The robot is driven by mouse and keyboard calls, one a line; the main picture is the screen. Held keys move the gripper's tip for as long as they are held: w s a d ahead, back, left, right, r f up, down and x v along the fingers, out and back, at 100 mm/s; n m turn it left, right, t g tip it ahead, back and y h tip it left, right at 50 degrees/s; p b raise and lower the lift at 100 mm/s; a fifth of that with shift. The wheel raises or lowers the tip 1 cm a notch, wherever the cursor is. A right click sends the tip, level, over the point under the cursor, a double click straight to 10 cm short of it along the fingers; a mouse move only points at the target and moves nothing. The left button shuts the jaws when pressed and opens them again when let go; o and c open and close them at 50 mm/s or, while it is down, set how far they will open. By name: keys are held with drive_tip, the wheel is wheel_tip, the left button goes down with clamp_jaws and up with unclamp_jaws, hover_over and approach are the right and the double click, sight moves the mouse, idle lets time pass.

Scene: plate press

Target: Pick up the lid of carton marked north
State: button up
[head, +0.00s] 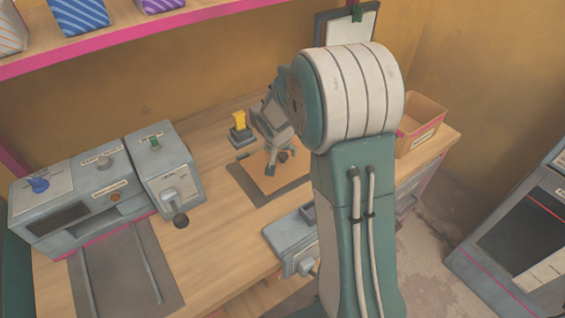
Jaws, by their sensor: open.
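My gripper (276,162) is open and points down over a flat brown panel (262,183) with a dark border on the workbench. The fingers are small here and partly overlap the panel; I cannot tell whether they touch it. I see no carton or lid that I can identify as marked north. An open brown box (425,107) with a pink edge and a white label stands at the right end of the bench, partly hidden by my arm. Its label is too small to read.
A grey machine (85,190) with knobs stands at the left. A yellow-topped grey block (240,124) stands just left of my gripper. A grey device (292,240) sits at the front edge. Several striped packages (78,16) lie on the upper shelf.

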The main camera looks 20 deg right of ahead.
sight(283, 155)
drive_tip(key=x, duration=0.2)
drive_tip(key=shift+a+f, duration=0.2)
drive_tip(key=shift+f, duration=0.25)
drive_tip(key=shift+w+d+f, duration=0.15)
drive_tip(key=shift+d+f, duration=0.1)
drive_tip(key=shift+d, duration=0.5)
drive_tip(key=c, duration=0.6)
drive_tip(key=shift+a, duration=0.15)
drive_tip(key=c, duration=0.5)
drive_tip(key=shift+a, duration=0.3)
clamp_jaws()
drive_tip(key=shift+d, duration=0.15)
